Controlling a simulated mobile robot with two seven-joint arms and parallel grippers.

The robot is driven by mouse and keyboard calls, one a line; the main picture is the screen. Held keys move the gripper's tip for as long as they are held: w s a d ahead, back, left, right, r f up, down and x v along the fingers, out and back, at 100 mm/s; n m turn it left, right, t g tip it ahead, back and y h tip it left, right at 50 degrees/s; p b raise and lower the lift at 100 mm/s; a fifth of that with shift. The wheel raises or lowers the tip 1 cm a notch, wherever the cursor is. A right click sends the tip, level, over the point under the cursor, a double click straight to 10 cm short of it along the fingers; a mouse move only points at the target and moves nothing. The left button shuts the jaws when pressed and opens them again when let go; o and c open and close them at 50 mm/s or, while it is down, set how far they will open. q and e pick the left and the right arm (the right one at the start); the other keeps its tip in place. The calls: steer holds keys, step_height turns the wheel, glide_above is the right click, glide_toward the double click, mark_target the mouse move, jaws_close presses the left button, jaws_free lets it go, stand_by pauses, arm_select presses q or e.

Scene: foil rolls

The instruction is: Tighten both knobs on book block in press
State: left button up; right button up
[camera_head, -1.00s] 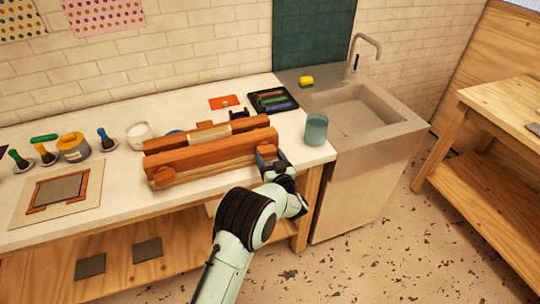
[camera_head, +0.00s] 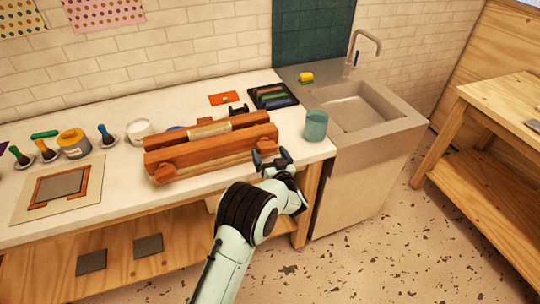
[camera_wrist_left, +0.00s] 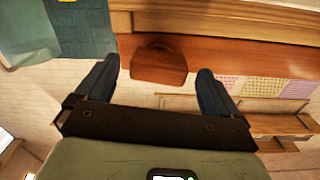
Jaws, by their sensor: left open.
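The wooden press (camera_head: 200,152) lies on the worktop near its right end, with the pale book block (camera_head: 209,129) clamped between its beams. One rounded wooden knob (camera_head: 165,173) shows at the press's front left. The other knob (camera_wrist_left: 158,66) shows in the left wrist view, between and slightly beyond the fingers. My left gripper (camera_head: 271,158) is open at the right front end of the press. Its fingers stand apart on both sides of the knob, with gaps visible. My right gripper is not in view.
A teal cup (camera_head: 316,126) stands close to the right of my left gripper. A dark tray (camera_head: 272,97) lies behind the press, and a sink (camera_head: 365,113) is at the right. A white cup (camera_head: 139,131) and ink tools stand at the left. The worktop's front edge is close.

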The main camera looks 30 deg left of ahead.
arm_select(q)
steer(key=b+v, duration=0.2)
steer(key=v, duration=1.1)
steer(key=shift+s+d+b, duration=0.15)
steer(key=shift+d+b, duration=0.05)
steer(key=shift+b, duration=0.15)
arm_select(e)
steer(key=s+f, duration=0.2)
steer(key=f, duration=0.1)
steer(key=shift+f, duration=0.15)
